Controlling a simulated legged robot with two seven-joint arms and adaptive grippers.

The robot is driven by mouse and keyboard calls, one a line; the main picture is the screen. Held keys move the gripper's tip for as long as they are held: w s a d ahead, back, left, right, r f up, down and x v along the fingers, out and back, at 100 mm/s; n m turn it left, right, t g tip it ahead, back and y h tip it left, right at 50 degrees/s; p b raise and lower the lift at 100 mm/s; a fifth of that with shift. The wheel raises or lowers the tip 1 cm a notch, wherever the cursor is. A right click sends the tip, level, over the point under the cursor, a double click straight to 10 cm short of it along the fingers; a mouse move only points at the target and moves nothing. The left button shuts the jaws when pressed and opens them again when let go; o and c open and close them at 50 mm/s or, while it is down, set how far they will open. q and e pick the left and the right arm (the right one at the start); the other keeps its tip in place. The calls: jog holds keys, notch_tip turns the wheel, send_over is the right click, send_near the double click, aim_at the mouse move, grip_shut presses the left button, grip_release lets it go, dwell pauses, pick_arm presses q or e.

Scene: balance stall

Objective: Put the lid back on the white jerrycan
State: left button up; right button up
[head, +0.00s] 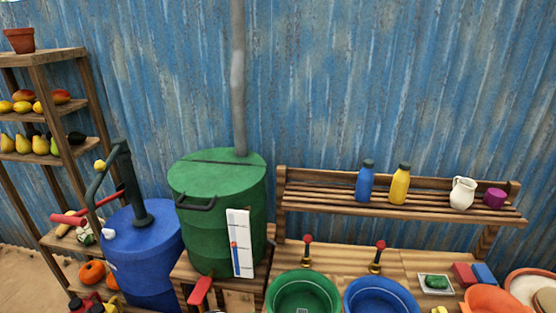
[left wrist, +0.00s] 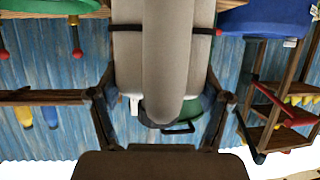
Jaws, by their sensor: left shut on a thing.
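I make out no white jerrycan and no loose lid for certain in either view. My left gripper (left wrist: 163,28) shows only in the left wrist view, with its base at the bottom and its fingers reaching up the picture. It is shut on a long, rounded, pale grey-beige thing (left wrist: 168,75) that runs from the top edge down the middle. I cannot tell from this view whether that thing is part of the jerrycan or its lid. Neither gripper shows in the head view.
A green tank (head: 218,180) stands beside a blue barrel (head: 150,260). Green (head: 304,292) and blue (head: 381,297) basins stand to the right. A slatted shelf (head: 330,205) holds two bottles, a white jug (head: 462,192) and a purple cup (head: 494,198). Fruit shelves (head: 75,95) are left.

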pick_arm(q)
jog(key=shift+r, duration=0.2)
jog(key=w+d+r, duration=0.2)
jog(key=d+r, duration=1.3)
jog(key=d, duration=0.5)
jog(key=shift+w+r, duration=0.25)
jog(key=shift+w, duration=0.1)
